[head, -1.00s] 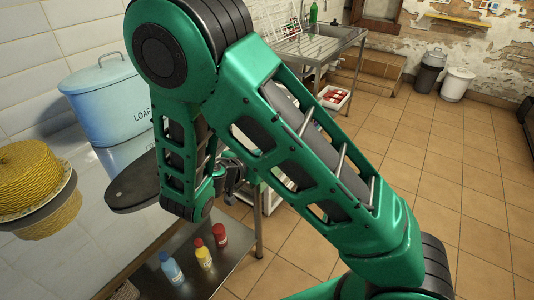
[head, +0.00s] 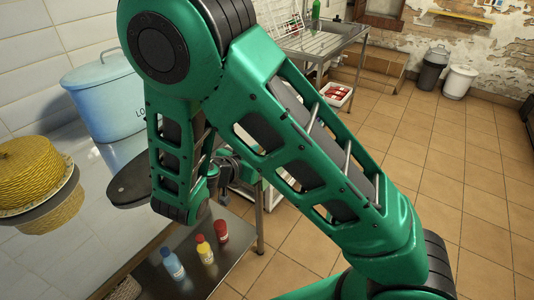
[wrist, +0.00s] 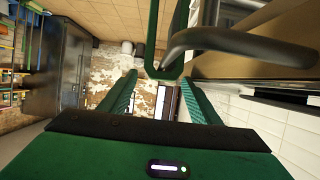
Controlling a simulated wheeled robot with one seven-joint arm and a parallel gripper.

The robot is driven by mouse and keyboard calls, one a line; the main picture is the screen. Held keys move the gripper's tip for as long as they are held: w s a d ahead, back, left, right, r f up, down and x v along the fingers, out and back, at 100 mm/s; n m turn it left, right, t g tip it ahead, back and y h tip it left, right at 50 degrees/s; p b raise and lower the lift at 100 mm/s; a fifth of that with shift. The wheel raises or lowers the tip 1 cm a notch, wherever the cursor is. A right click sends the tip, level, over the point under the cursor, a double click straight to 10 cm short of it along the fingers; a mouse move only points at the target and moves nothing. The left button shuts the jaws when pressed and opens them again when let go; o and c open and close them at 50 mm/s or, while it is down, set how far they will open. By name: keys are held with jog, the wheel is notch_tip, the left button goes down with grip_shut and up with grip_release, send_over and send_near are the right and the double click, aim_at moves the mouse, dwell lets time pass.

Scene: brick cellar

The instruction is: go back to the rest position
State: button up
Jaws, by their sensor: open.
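My gripper (wrist: 158,80) shows in the wrist view as two green fingers standing well apart, with nothing between them. In the head view my green arm crosses the middle and bends down at the left. The gripper end there is mostly hidden behind the forearm, beside the counter's right edge.
Bottles (head: 205,249) stand on the shelf below. Open tiled floor (head: 460,200) lies right.

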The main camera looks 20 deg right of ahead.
jog(key=v, duration=0.7)
jog(key=shift+s+a+r, duration=0.2)
jog(key=shift+a, duration=0.05)
jog(key=s+d+r+g+y, duration=0.2)
jog(key=s+d+g, duration=0.2)
jog(key=d, duration=0.7)
jog(key=s+d+r+g+y, duration=0.15)
jog(key=s+d+g, duration=0.25)
jog(key=d, duration=0.7)
jog(key=s+d+r+n+y, duration=0.2)
jog(key=s+y, duration=0.1)
jog(key=s, duration=0.5)
jog(key=s+d+r+n+y, duration=0.2)
jog(key=s+y, duration=0.2)
jog(key=s, duration=0.5)
jog(key=shift+s+d+r, duration=0.25)
jog(key=shift+s, duration=0.1)
